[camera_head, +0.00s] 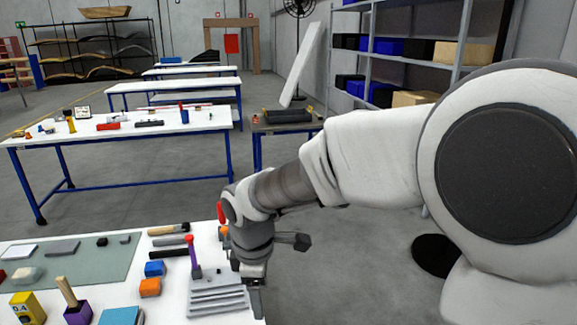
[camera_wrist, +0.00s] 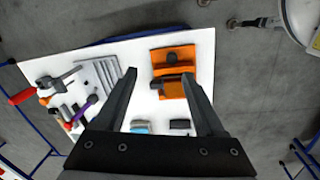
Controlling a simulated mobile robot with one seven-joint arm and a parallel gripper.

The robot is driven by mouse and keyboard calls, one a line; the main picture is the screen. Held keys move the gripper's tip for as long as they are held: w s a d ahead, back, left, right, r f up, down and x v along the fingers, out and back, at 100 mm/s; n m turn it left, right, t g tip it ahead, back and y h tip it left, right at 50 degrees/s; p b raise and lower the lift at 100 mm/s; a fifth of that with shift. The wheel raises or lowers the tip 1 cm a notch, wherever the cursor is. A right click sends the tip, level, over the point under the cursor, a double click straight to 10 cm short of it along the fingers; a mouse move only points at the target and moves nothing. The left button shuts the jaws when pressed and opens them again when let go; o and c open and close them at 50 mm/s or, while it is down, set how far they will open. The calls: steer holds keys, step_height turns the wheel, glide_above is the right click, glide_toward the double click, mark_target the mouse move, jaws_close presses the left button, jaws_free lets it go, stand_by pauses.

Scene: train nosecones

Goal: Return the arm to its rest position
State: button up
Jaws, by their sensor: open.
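My arm reaches from the right of the head view down to the near white table (camera_head: 190,240). My gripper (camera_head: 254,284) hangs at the table's right edge, beside a grey ribbed plate (camera_head: 218,298). In the wrist view my gripper (camera_wrist: 159,76) has its two dark fingers spread apart, with nothing held between them. Beyond the fingertips, an orange block with dark parts (camera_wrist: 174,70) lies on the white table top.
A second white table (camera_head: 120,132) and a shelf (camera_head: 420,60) stand behind. Grey floor lies open right of the near table.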

steer(key=d+r+m+t, duration=0.3)
steer(key=d+r+m, duration=0.3)
steer(key=d+r, duration=0.25)
steer(key=s+d+r+m+t, duration=0.1)
steer(key=s+d+r+m, duration=0.2)
steer(key=s+d+m, duration=0.8)
steer(key=s, duration=0.3)
steer(key=shift+s+d+m, duration=0.25)
steer(key=shift+s+m, duration=0.1)
steer(key=shift+m, duration=0.05)
steer(key=shift+a, duration=0.1)
